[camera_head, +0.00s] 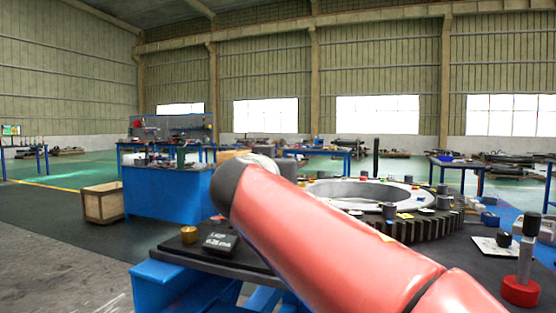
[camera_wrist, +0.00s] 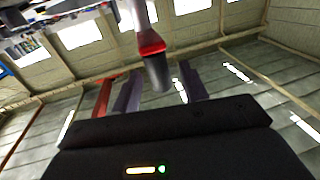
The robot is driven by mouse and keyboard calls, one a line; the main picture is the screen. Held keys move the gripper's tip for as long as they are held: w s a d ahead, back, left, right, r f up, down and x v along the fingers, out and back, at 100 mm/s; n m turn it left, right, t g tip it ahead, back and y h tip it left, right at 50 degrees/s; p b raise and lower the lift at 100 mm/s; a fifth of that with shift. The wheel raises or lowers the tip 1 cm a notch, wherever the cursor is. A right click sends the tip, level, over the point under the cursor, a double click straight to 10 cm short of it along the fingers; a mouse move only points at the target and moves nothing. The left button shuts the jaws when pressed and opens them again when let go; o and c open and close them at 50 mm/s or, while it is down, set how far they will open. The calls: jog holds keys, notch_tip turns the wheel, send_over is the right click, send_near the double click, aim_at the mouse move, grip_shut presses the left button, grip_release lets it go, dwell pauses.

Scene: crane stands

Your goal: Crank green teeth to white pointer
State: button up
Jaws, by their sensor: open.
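A large ring gear (camera_head: 410,229) with dark teeth lies on the dark bench top in the head view, partly hidden behind my red arm. Small coloured markers and grey posts sit on its pale upper face. I cannot make out green teeth or a white pointer. A red-based stand (camera_head: 520,290) with a grey post and dark knob is at the right; whether it is the crank is unclear. In the tilted wrist view, my gripper (camera_wrist: 160,68) is open. A pale post with a red collar and grey end (camera_wrist: 155,72) shows between its fingers; contact cannot be judged.
A white card (camera_head: 494,246) lies on the right. A blue workbench (camera_head: 165,192) and a wooden crate (camera_head: 103,204) stand further left, with open floor in front.

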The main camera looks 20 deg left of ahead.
jog(key=shift+w, duration=1.1)
jog(key=shift+c, duration=0.3)
grip_shut()
